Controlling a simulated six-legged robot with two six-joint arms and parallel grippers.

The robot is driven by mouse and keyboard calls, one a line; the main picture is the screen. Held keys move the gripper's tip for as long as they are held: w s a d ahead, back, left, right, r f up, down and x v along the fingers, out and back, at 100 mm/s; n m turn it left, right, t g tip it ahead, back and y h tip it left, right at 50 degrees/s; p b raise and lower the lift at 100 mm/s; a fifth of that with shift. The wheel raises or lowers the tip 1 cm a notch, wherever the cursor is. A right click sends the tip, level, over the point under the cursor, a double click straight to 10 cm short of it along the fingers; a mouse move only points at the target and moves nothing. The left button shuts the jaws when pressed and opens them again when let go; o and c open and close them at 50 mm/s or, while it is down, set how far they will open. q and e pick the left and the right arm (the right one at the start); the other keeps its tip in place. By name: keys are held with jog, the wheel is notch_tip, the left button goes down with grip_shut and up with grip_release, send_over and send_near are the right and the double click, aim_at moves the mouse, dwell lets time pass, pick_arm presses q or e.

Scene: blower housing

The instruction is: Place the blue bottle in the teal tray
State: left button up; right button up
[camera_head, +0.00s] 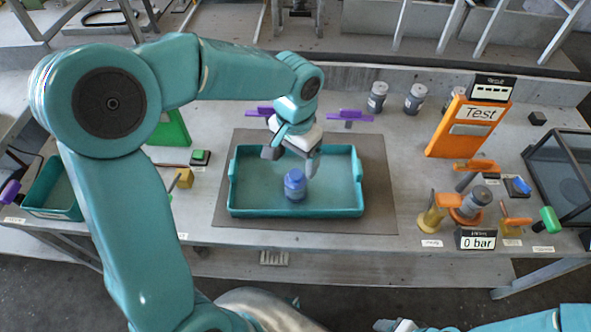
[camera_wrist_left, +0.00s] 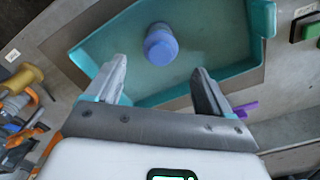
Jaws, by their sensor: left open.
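The blue bottle (camera_head: 295,185) stands upright inside the teal tray (camera_head: 240,209), a little right of the tray's middle. My left gripper (camera_head: 291,161) is open and empty above the tray, just behind the bottle in the head view. In the left wrist view, the bottle (camera_wrist_left: 160,46) shows beyond the open fingertips, apart from both, with the tray floor (camera_wrist_left: 110,55) around it. My right arm shows at the bottom right of the head view. Its gripper (camera_head: 397,325) is partly cut off at the lower edge, and its jaws are unclear.
The tray sits on a dark mat (camera_head: 380,200). An orange test stand (camera_head: 468,128), grey bottles (camera_head: 377,98) and a dark screen (camera_head: 565,175) stand to the right. A "0 bar" display (camera_head: 476,240) is at the front right. Another teal bin (camera_head: 55,190) is at far left.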

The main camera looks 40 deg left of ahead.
pick_arm(q)
jog(key=shift+r, duration=1.65)
